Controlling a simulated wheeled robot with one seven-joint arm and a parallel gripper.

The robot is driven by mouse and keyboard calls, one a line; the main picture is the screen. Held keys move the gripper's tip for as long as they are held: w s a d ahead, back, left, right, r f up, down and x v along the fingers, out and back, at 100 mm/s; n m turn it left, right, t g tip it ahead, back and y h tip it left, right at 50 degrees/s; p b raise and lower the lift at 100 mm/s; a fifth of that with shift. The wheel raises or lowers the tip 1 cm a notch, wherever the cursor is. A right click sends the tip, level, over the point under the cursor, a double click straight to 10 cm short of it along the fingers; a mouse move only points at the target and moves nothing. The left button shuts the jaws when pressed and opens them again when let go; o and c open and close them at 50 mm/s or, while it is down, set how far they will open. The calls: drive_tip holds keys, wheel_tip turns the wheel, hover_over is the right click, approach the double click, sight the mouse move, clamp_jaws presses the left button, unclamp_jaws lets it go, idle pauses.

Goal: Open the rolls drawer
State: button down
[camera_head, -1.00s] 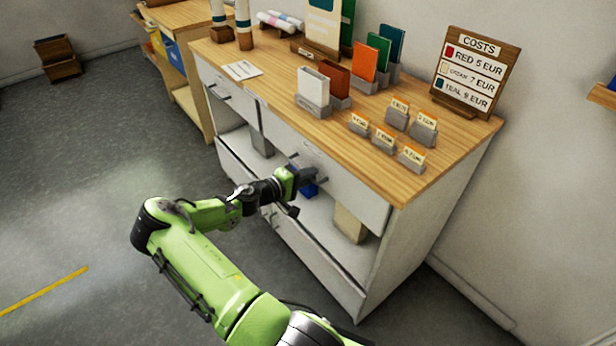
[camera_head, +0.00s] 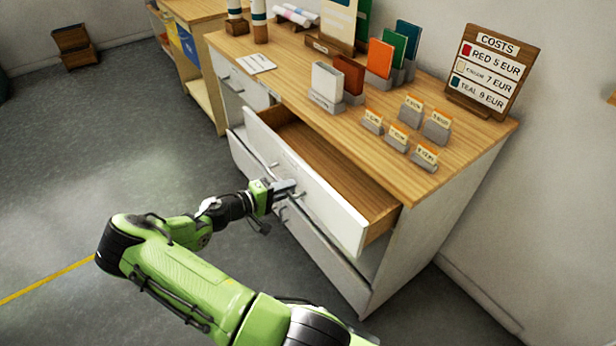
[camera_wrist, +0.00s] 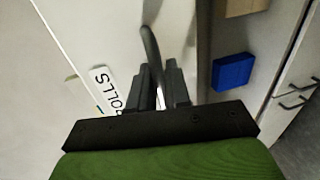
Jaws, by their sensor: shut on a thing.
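The rolls drawer (camera_head: 330,208) is the upper right drawer of the white cabinet, and it stands pulled out with its bare wooden inside showing. Its white front carries a label reading "ROLLS" (camera_wrist: 106,88), partly hidden by my gripper in the wrist view. A dark bar handle (camera_wrist: 151,48) on the front runs between my fingers. My gripper (camera_head: 288,188) is shut on this handle, and its fingers (camera_wrist: 162,88) also show in the wrist view.
The wooden top (camera_head: 445,168) holds card stands, small price tags and a costs board (camera_head: 484,72). A blue block (camera_wrist: 232,72) sits on the open shelf below. Another drawer (camera_head: 240,82) at the left is closed.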

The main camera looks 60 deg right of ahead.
drive_tip(key=f+v, duration=0.3)
drive_tip(key=v, duration=1.3)
drive_tip(key=shift+w+a+f, duration=0.15)
drive_tip(key=shift+a+f, duration=0.15)
drive_tip(key=shift+a, duration=0.05)
drive_tip(key=c, duration=1.3)
unclamp_jaws()
drive_tip(key=p+v, duration=0.2)
drive_tip(key=v, duration=1.3)
drive_tip(key=shift+w+a, duration=0.2)
drive_tip(key=shift+a, duration=0.15)
